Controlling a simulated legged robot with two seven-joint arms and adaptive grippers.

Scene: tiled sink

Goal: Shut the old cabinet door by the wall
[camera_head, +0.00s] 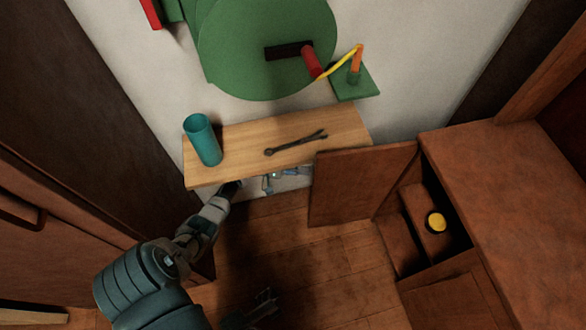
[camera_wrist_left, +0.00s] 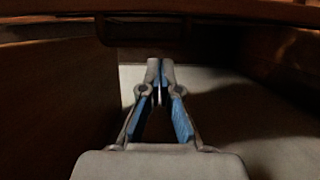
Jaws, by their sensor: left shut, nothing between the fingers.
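The old cabinet (camera_head: 500,190) is brown wood and stands at the right. Its door (camera_head: 360,185) hangs open, swung out to the left below the wall shelf. The cabinet's dark opening shows inner boards and a round yellow thing (camera_head: 436,222). My left arm reaches in from the lower left, and my left gripper (camera_head: 288,176) is partly hidden under the shelf, left of the door's free edge. Whether it touches the door I cannot tell. In the left wrist view the gripper's fingers (camera_wrist_left: 160,72) meet at the tips, with nothing between them.
A wooden shelf (camera_head: 240,145) above my left gripper carries a teal cup (camera_head: 202,140) and a wrench (camera_head: 295,143). A green round machine (camera_head: 265,50) with a red handle is above it. Dark cabinetry (camera_head: 60,190) stands at the left.

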